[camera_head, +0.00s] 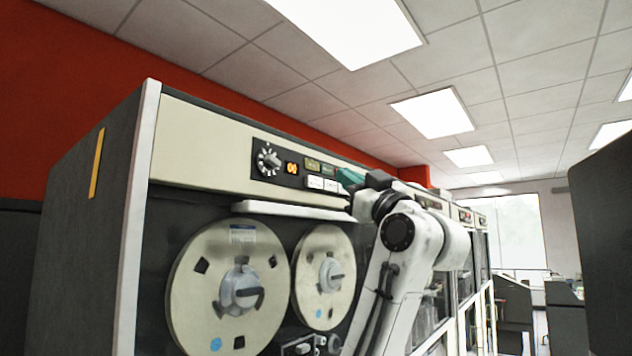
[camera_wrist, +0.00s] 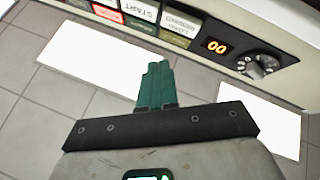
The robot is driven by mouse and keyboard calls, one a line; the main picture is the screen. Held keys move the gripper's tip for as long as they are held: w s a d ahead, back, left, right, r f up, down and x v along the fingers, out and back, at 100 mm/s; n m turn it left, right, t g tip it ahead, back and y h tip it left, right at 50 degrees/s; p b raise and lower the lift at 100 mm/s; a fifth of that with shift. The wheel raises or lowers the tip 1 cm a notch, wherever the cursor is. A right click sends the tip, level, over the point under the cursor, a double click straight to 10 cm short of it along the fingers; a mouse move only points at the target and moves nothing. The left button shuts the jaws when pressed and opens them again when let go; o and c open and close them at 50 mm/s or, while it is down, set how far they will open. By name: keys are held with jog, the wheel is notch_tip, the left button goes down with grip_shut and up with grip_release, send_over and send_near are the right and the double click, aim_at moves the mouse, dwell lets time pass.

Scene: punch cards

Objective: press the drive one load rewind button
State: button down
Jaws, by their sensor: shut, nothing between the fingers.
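The drive's control panel shows in the head view as a dark strip with a row of buttons. A white button (camera_head: 314,182) sits in the lower row, nearest the display; it also shows in the wrist view (camera_wrist: 180,20) with two lines of small text, hard to read. The white START button (camera_wrist: 140,9) is beside it, also in the head view (camera_head: 330,185). My gripper (camera_head: 347,177) is shut and empty, its teal fingers just right of these buttons. In the wrist view its fingertips (camera_wrist: 158,64) point toward the panel, apparently apart from the buttons.
A knob (camera_head: 268,160) and an orange display (camera_head: 291,168) reading 00 lie left of the buttons. A pale ledge (camera_head: 285,216) juts out below the panel, above two tape reels (camera_head: 228,285) (camera_head: 319,277). More cabinets recede to the right. A dark cabinet stands at the right edge.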

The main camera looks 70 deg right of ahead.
aim_at(314, 182)
jog(key=shift+w+d, duration=0.25)
jog(key=shift+w, duration=0.6)
jog(key=shift+w+d, duration=0.2)
jog(key=shift+w, duration=0.65)
jog(key=shift+w, duration=0.1)
dwell(0.7)
jog(key=shift+w+d, duration=0.1)
jog(key=shift+w, duration=0.2)
